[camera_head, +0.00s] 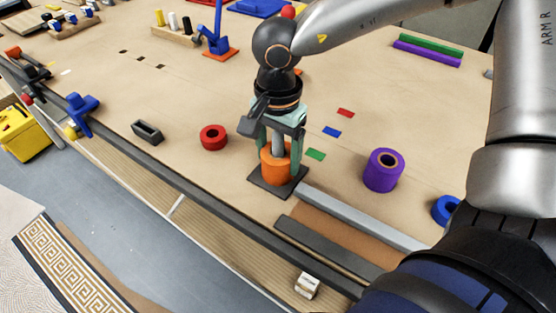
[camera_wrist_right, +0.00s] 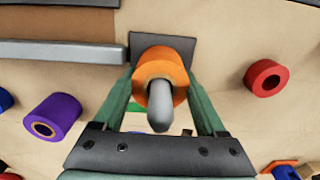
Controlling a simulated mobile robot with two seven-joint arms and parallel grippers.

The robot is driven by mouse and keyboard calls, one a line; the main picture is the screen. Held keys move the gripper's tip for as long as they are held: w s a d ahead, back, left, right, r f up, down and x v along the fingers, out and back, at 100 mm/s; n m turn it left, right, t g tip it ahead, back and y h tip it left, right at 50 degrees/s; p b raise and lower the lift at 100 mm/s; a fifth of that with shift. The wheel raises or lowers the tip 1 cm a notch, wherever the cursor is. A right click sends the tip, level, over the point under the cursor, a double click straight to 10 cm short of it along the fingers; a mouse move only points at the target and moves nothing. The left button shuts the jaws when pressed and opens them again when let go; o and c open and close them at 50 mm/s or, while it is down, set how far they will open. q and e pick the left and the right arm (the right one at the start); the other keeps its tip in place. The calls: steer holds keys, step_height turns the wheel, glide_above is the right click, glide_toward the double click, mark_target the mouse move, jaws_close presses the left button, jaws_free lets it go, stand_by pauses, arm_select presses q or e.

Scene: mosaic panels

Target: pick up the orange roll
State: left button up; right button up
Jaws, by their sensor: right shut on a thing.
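The orange roll (camera_head: 274,174) sits around a grey upright peg (camera_head: 278,147) on a dark square base (camera_head: 258,184) near the table's front edge. My right gripper (camera_head: 279,153) comes down from above with its pale green fingers on either side of the roll, shut on it. In the right wrist view the roll (camera_wrist_right: 150,62) lies between the fingertips, and the rounded peg (camera_wrist_right: 160,112) passes through its hole toward the camera. The roll's lower end is low over the base; I cannot tell whether it touches. My left gripper is not in view.
A purple roll (camera_head: 383,171) stands to the right, a red roll (camera_head: 213,137) to the left, and a blue roll (camera_head: 446,209) at far right. A grey bar (camera_head: 360,216) lies right of the base. Flat coloured tiles (camera_head: 332,132) lie behind. The table's middle left is mostly clear.

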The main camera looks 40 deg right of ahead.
steer(key=shift+r, duration=0.15)
steer(key=shift+c, duration=0.3)
step_height(320, 180, up, 35)
steer(key=p, duration=0.8)
steer(key=shift+f, duration=0.2)
stand_by(0.3)
